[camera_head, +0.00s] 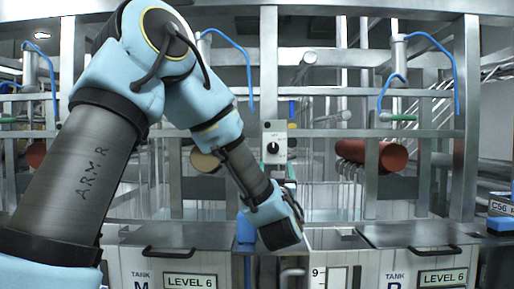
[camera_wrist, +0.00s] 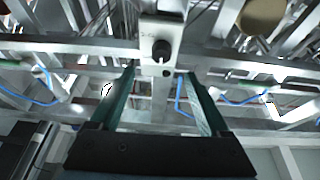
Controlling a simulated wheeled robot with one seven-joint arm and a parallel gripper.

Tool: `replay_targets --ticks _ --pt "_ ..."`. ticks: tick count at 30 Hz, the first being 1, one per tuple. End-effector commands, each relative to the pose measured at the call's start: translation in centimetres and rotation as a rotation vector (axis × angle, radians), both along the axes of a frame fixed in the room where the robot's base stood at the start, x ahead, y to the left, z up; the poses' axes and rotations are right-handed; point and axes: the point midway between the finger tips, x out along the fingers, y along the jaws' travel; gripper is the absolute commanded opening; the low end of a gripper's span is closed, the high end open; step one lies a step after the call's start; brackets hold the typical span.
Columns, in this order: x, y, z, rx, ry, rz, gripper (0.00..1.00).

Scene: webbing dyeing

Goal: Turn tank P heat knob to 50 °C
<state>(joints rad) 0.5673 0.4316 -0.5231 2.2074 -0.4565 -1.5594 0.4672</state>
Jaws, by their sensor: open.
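A black heat knob (camera_head: 272,148) sits on a pale control box (camera_head: 275,139) fixed to the metal frame between the two tanks. In the wrist view the knob (camera_wrist: 161,50) is on the same box (camera_wrist: 160,28), just beyond and above the gap between my fingertips. My gripper (camera_wrist: 159,74) is open and empty, its two green fingers spread either side of the box's lower end, apart from the knob. In the head view my wrist is below the knob and the fingers are mostly hidden. The knob's scale is too small to read. The right tank (camera_head: 440,262) has a partly cut-off letter.
The left tank (camera_head: 180,262) is marked M; both tanks carry LEVEL 6 labels and black lid handles. Metal bars cross around the control box. A red-brown roller (camera_head: 372,155) lies to its right, and blue hoses (camera_head: 430,40) hang from the frame.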

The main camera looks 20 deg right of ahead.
Motion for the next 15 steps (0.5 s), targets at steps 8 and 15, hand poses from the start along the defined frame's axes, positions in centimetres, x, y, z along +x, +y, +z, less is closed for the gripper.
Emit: replay_targets --ticks 8,15 --pt "1.5 -0.9 1.7 -0.018 -0.018 0.014 0.8" --pt "5.4 -2.6 3.5 -0.018 -0.017 0.014 0.8"
